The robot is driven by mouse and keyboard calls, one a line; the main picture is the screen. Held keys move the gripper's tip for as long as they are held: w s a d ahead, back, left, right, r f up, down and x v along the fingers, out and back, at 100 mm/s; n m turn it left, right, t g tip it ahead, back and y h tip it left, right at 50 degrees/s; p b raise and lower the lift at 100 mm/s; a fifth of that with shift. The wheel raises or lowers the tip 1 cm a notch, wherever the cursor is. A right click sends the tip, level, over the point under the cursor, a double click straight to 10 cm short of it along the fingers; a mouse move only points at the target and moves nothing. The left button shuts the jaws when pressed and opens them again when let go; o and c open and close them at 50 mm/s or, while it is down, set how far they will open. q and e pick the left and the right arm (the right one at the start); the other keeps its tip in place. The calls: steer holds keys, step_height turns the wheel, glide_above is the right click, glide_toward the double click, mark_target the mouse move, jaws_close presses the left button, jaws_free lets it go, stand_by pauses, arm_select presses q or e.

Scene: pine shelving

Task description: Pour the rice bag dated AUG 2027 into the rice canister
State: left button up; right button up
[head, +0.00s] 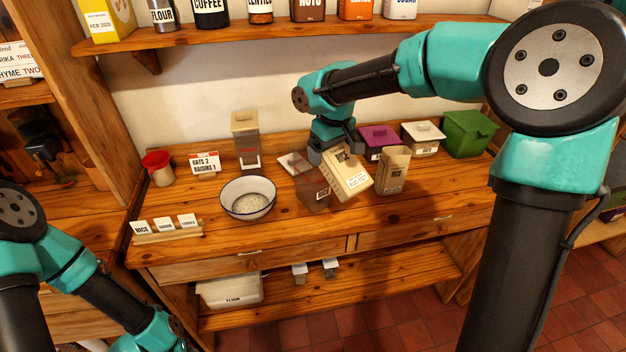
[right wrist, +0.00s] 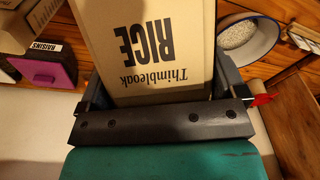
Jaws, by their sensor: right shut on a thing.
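My right gripper (head: 336,148) is shut on a cream rice bag (head: 352,172). The bag is tilted above the worktop, and its date label is too small to read. In the right wrist view the bag (right wrist: 150,45) reads "Thimbleoak RICE" between the fingers of my right gripper (right wrist: 155,92). A clear, reddish-tinted canister (head: 314,192) stands just left of the bag; its label is too small to read. I cannot tell whether the bag touches it. A second, brown paper bag (head: 393,172) stands upright to the right. My left gripper is out of view.
A white bowl (head: 248,198) with pale contents stands left of the canister. A lidded clear canister (head: 246,145) is behind it. Purple (head: 379,139), cream (head: 422,137) and green (head: 468,134) boxes line the back right. A card rack (head: 168,232) sits front left.

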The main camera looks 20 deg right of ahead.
steer(key=shift+w, duration=0.1)
stand_by(0.3)
steer(key=shift+w+a+r+g+h, duration=0.15)
steer(key=shift+w+r+g+h, duration=0.15)
steer(key=shift+g, duration=0.5)
steer(key=shift+w+a+r+g, duration=0.1)
steer(key=shift+w+g, duration=0.2)
steer(key=shift+g, duration=0.3)
steer(key=shift+w+r+g+h, duration=0.2)
steer(key=shift+g+h, duration=0.2)
steer(key=shift+g, duration=0.3)
